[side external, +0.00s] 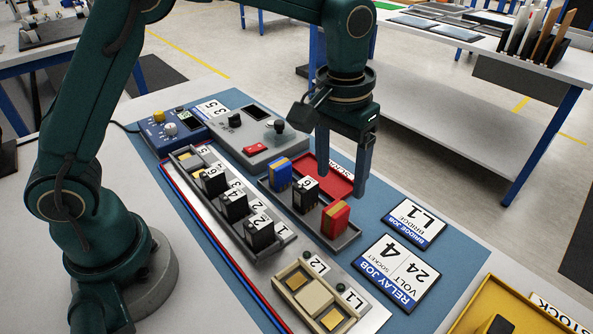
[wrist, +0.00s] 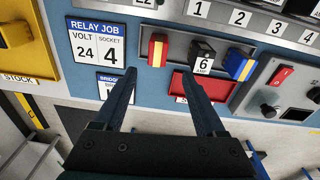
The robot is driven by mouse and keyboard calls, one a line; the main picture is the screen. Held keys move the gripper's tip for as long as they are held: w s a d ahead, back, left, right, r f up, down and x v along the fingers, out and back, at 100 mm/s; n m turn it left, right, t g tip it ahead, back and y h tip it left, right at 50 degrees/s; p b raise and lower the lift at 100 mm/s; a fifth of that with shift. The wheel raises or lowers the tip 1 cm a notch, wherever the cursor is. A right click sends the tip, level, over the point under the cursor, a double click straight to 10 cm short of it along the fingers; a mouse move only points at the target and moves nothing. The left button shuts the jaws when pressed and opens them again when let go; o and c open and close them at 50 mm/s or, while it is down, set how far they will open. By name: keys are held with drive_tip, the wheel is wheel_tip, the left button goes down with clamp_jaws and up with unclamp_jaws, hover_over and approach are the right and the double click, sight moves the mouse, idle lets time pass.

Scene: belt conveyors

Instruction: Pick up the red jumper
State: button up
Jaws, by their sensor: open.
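The red jumper (side external: 335,218), a red block with a yellow stripe, stands upright at the near end of a small grey tray (side external: 347,242). It also shows in the wrist view (wrist: 158,50), at the tray's left end. My gripper (side external: 342,178) is open and empty, pointing down above the tray area. In the wrist view, the two fingertips (wrist: 157,77) are spread apart, with the red jumper just beyond them and roughly midway between. Nothing touches the jumper, and it is largely unobstructed in both views.
A black 6 AMP block (side external: 306,194) and a blue jumper (side external: 281,174) share the tray. A red scrap tray (side external: 335,181) lies close behind. A numbered socket rail (side external: 265,252) holds several black blocks. Job cards (side external: 397,271) lie to the right; a control box (side external: 262,146) stands behind.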

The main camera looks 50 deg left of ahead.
sight(337, 208)
drive_tip(key=shift+g, duration=0.4)
drive_tip(key=f, duration=0.6)
drive_tip(key=shift+s+d+f, duration=0.2)
drive_tip(key=shift+s+d, duration=0.15)
drive_tip(key=shift+s, duration=0.05)
drive_tip(key=shift+f, duration=0.55)
clamp_jaws()
